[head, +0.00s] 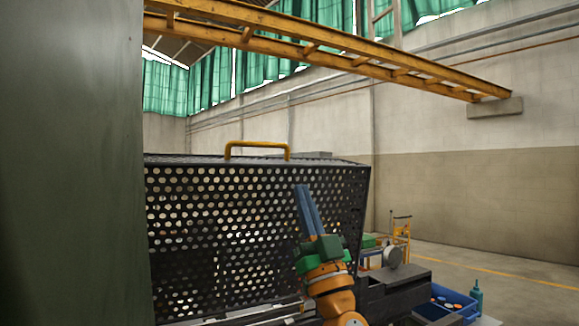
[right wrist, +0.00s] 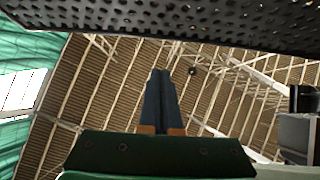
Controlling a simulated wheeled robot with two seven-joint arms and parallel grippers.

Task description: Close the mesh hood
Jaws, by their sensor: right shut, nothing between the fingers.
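The mesh hood (head: 215,215) is a black perforated panel box, seen in the middle of the head view. A yellow handle (head: 257,145) stands on its top edge. My right gripper (head: 302,188) points upward in front of the hood's right part, its blue fingers together and empty. In the right wrist view the shut fingers (right wrist: 161,72) point at the roof, and the dark perforated hood (right wrist: 200,20) spans the top of the picture. I cannot tell whether the fingers touch the mesh. My left gripper is not in view.
A large dark green panel (head: 70,160) blocks the left of the head view. At lower right are a blue bin (head: 450,300) with parts, a green bottle (head: 477,295) and a yellow-framed cart (head: 402,230). A yellow overhead beam (head: 330,55) crosses above. Floor at right is clear.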

